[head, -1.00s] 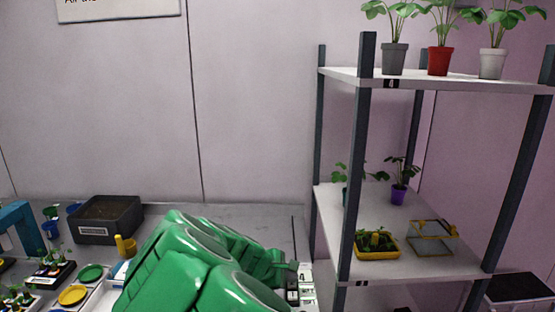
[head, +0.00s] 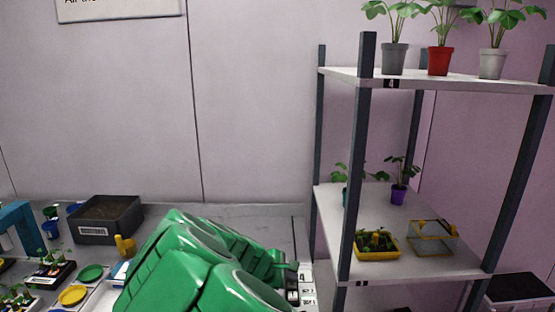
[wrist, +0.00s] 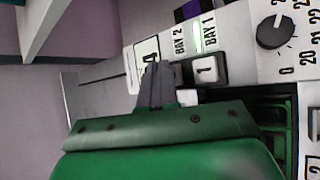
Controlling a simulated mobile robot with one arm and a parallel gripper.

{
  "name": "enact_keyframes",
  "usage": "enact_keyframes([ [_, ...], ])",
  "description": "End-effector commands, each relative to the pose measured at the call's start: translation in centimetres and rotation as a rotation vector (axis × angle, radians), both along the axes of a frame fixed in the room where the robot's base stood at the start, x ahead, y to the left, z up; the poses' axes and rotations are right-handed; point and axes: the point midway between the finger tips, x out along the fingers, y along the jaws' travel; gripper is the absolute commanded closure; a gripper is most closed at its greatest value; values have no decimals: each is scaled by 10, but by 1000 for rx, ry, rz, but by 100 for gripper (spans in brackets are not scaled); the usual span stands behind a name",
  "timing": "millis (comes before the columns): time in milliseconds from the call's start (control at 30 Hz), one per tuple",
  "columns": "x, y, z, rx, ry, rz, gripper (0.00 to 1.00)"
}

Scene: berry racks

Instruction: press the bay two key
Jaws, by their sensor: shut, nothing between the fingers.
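A white control panel (wrist: 255,65) fills the upper right of the wrist view, with printed labels BAY 2 (wrist: 179,42) and BAY 1 (wrist: 209,31). A pale key marked 1 (wrist: 207,70) in a dark frame lies below BAY 1. The spot below BAY 2 is mostly covered by my fingers; a white edge (wrist: 187,97) shows beside them, perhaps the bay two key. My gripper (wrist: 157,66) is shut and empty, its tips in front of the panel near BAY 2. Contact cannot be told. In the head view, my gripper (head: 292,273) is at the panel's left edge.
A dial (wrist: 273,31) is right of the labels. A shelf rack (head: 355,180) with potted plants stands at the right of the head view. On the bench at left are a dark soil box (head: 105,232), a green disc (head: 90,273) and a yellow disc (head: 73,296).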

Motion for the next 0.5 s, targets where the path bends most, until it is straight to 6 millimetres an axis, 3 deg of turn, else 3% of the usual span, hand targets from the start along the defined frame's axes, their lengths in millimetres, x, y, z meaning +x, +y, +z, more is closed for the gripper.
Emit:
enact_keyframes([
  [500, 0, 0, 9, -1, -2, 1, 100],
])
